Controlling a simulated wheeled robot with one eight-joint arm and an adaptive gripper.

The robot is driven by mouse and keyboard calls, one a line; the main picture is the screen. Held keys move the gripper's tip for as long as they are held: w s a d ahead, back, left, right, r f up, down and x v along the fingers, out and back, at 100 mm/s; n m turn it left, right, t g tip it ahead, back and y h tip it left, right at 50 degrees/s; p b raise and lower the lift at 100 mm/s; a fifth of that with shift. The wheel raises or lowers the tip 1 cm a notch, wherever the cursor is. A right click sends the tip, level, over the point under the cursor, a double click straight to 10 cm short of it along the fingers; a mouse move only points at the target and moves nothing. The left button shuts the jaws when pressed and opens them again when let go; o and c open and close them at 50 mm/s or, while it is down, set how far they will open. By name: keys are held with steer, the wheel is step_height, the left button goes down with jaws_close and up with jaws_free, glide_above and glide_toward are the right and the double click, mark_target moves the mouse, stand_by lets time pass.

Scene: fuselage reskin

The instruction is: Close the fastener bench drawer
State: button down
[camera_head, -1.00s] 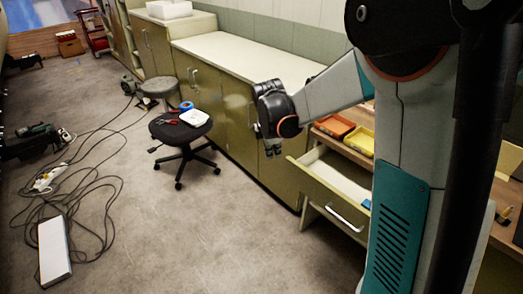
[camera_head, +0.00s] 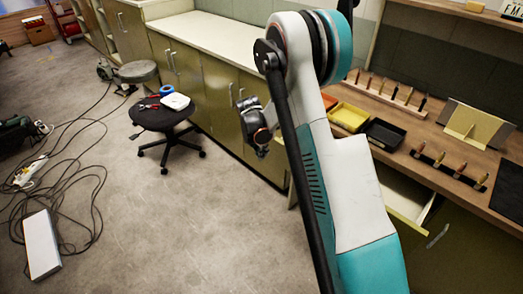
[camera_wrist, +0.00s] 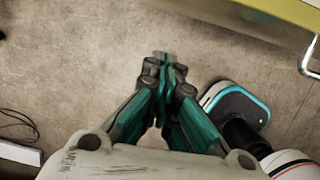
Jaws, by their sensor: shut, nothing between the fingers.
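The fastener bench drawer stands open in the head view, its pale interior (camera_head: 402,192) showing to the right of my arm. Its olive front with a metal handle (camera_head: 437,236) is partly hidden by my arm. In the wrist view the drawer's yellow-green edge (camera_wrist: 275,14) and its handle (camera_wrist: 311,60) show at the top right. My gripper (camera_head: 262,153) is left of the drawer in the head view, apart from it. In the wrist view my gripper (camera_wrist: 161,58) is shut and empty, with bare floor beyond its fingertips.
The bench top (camera_head: 400,130) holds a yellow bin (camera_head: 349,116), a black bin (camera_head: 384,134) and tool racks. Olive cabinets (camera_head: 215,95) run along the wall. A black stool (camera_head: 165,117) stands on the left. Cables (camera_head: 60,185) and a white box (camera_head: 41,245) lie on the floor.

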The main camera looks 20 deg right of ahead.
mark_target(271, 154)
steer(key=shift+w+d+f+b, duration=0.3)
steer(key=shift+d+f+b, duration=0.1)
steer(key=shift+d+f, duration=0.4)
steer(key=shift+w+d+f+b, duration=0.3)
steer(key=shift+d+f+b, duration=0.15)
steer(key=shift+d+f, duration=0.35)
steer(key=shift+w+d+f+b, duration=0.3)
steer(key=shift+d+f+b, duration=0.1)
steer(key=shift+d+f, duration=0.35)
steer(key=shift+r, duration=0.1)
steer(key=shift+d, duration=0.1)
steer(key=w+d, duration=0.2)
steer(key=d, duration=0.4)
steer(key=w+d, duration=0.2)
steer(key=d, duration=0.4)
steer(key=w+d, duration=0.2)
steer(key=d, duration=0.4)
steer(key=shift+w, duration=0.3)
